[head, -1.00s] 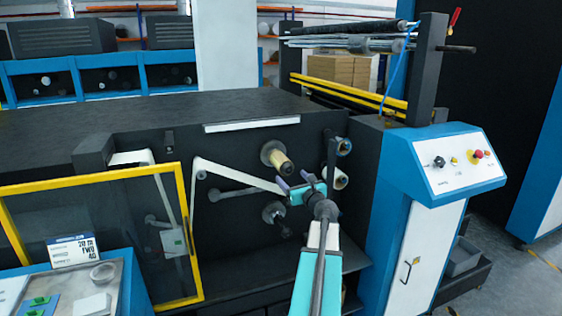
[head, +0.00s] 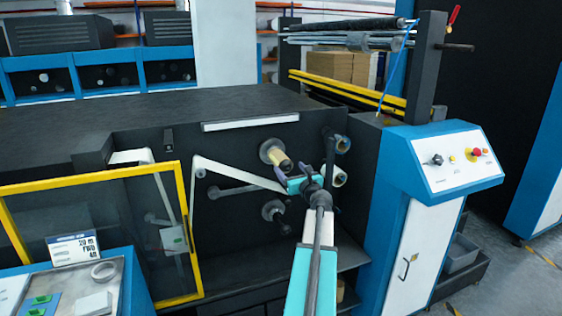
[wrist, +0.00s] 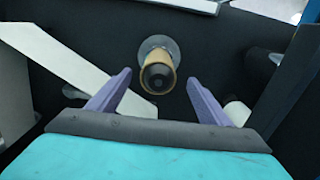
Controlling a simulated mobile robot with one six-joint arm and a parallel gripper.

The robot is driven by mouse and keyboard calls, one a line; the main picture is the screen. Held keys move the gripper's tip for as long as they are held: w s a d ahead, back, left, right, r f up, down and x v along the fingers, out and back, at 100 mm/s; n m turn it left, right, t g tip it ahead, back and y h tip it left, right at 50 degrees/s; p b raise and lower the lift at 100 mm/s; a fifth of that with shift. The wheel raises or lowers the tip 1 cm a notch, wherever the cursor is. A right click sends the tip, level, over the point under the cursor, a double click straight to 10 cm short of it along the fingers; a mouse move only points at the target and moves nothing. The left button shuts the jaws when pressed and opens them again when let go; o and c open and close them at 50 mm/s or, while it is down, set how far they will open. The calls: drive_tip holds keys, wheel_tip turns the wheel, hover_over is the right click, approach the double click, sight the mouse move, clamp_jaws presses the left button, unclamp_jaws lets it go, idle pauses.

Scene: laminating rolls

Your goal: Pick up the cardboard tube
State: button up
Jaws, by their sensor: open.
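The cardboard tube (head: 283,160) is tan and sits on a spindle with a dark end, sticking out from the machine's black face. In the wrist view the tube (wrist: 148,77) is seen nearly end-on, ahead of the jaws and a little left of centre between the fingertips. My gripper (head: 290,174) has purple fingers and is close to the tube's near end in the head view. In the wrist view my gripper (wrist: 158,78) is open and empty, its fingers on either side of the tube's line and not visibly touching it.
A white web (head: 235,175) runs diagonally beside the tube. A lower spindle (head: 273,210) and rollers at right (head: 340,177) stick out nearby. A yellow-framed guard (head: 95,175) stands at left. A control panel (head: 455,162) is at right.

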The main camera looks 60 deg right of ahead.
sight(288, 167)
drive_tip(key=shift+p+x, duration=0.55)
drive_tip(key=shift+x, duration=1.85)
drive_tip(key=shift+r+p+x, duration=0.1)
drive_tip(key=shift+p+x, duration=0.4)
drive_tip(key=shift+x, duration=0.3)
drive_tip(key=shift+r+p+x, duration=0.15)
drive_tip(key=shift+p+x, duration=0.35)
drive_tip(key=shift+x, duration=0.3)
drive_tip(key=shift+p+x, duration=0.3)
drive_tip(key=shift+x, duration=0.7)
drive_tip(key=shift+a+f, duration=0.1)
drive_tip(key=shift+f, duration=0.05)
drive_tip(key=shift+c, duration=0.2)
drive_tip(key=c, duration=1.1)
